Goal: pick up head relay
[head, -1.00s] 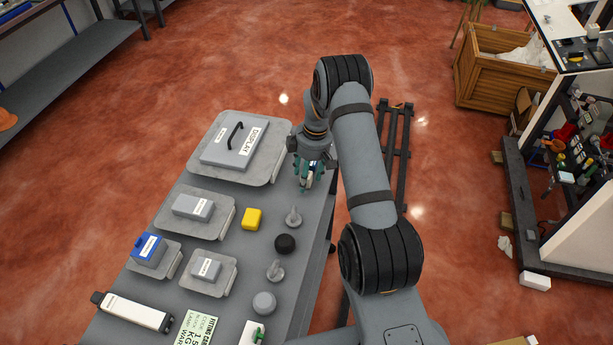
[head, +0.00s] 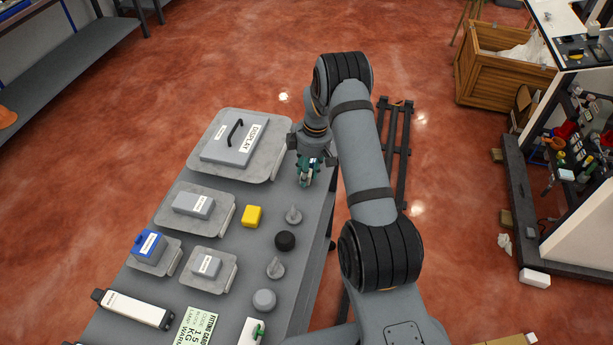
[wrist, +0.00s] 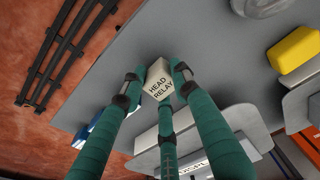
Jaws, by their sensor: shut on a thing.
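The head relay (wrist: 158,82) is a small pale block with a "HEAD RELAY" label, seen in the wrist view between my fingertips. My gripper (wrist: 157,92) has green fingers with dark tips, and they are closed around the block. In the head view my gripper (head: 306,180) is over the right side of the grey table, beside the large plate with the display box. The relay is mostly hidden by my fingers there. I cannot tell whether it touches the table.
The grey table (head: 318,215) holds a display box (head: 235,143) on a plate, a yellow block (head: 251,216), a black round knob (head: 285,240), grey cone-shaped pieces and smaller boxes on plates. A white bar (head: 133,310) lies near the front. The table's right edge is close to my gripper.

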